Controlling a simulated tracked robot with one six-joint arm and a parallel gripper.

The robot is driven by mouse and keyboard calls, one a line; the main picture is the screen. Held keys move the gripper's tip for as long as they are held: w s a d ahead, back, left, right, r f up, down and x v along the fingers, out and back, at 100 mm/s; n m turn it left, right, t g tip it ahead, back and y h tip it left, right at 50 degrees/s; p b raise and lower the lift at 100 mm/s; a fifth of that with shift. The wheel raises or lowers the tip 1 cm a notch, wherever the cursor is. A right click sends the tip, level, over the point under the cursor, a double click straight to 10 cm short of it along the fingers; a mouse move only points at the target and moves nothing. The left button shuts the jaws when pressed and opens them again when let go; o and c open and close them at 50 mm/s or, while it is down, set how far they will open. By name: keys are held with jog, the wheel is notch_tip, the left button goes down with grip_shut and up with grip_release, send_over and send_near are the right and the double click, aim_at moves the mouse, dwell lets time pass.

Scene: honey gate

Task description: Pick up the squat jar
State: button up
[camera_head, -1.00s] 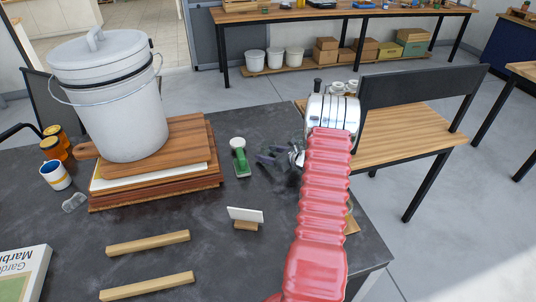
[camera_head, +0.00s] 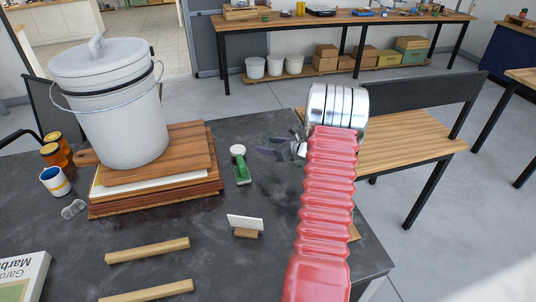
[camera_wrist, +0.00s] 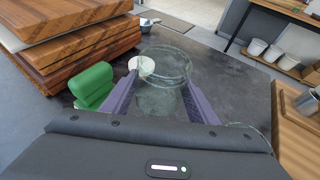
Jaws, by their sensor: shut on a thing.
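A clear, empty-looking glass jar, squat in shape (camera_wrist: 163,68), stands out in the middle of the wrist view. My gripper (camera_wrist: 155,100) has its two purple fingers on either side of the jar and is shut on it. In the head view my gripper (camera_head: 279,149) is at the end of the red-sleeved arm, over the far right part of the dark table. There the clear jar is hard to make out, and I cannot tell its exact gap above the table.
Stacked boards (camera_head: 190,160) carry a white lidded bucket (camera_head: 122,115). A wooden-seated bench (camera_head: 415,135) stands beyond the table's right side. A small card in a wooden holder (camera_head: 245,224) stands nearer.

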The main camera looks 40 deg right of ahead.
jog(key=shift+r, duration=0.9)
